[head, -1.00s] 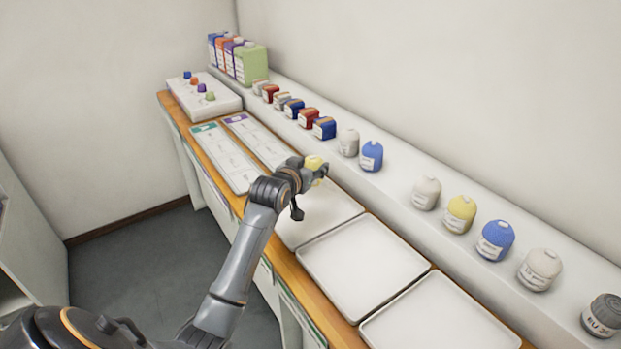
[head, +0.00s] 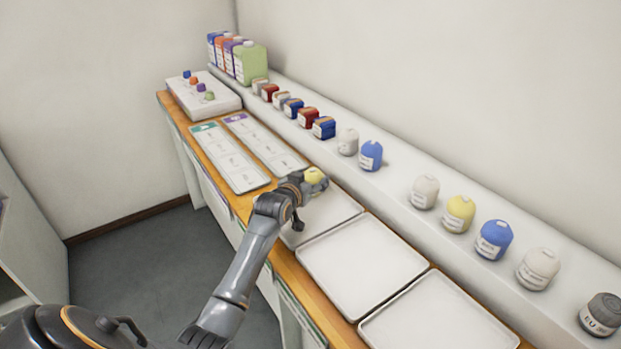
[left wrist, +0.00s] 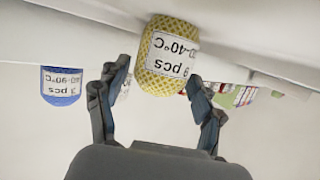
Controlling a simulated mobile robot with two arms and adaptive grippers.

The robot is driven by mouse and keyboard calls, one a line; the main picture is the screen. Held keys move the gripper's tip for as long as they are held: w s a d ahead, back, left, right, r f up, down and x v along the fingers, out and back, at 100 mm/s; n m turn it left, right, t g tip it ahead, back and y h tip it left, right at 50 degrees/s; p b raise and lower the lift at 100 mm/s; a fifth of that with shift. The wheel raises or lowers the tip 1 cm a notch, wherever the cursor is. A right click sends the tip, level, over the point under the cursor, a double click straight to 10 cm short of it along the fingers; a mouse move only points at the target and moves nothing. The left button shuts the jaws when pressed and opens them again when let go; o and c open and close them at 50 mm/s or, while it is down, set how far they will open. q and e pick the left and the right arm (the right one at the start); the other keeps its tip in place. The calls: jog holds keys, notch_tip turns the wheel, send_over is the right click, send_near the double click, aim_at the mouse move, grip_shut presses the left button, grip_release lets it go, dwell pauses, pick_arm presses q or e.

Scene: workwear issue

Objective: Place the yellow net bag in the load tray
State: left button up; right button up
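The yellow net bag (head: 316,178) is at the far corner of the nearest-left white tray (head: 338,214); I cannot tell whether it touches the tray floor. In the left wrist view the bag (left wrist: 168,52) appears with its white label upside down. My left gripper (head: 303,186) is just left of it. In the wrist view its two fingers (left wrist: 158,78) are spread, with a visible gap between the left finger and the bag. The right finger's tip overlaps the bag's lower edge. My right gripper is not in view.
Two more empty white trays (head: 363,262) (head: 440,322) lie to the right. The raised white shelf (head: 395,182) behind holds several bags, including another yellow one (head: 459,214) and a blue one (head: 371,156). Two printed boards (head: 232,160) lie on the left.

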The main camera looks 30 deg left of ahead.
pick_arm(q)
jog(key=shift+r, duration=0.1)
jog(key=shift+r, duration=0.1)
jog(key=v, duration=1.2)
dwell(0.4)
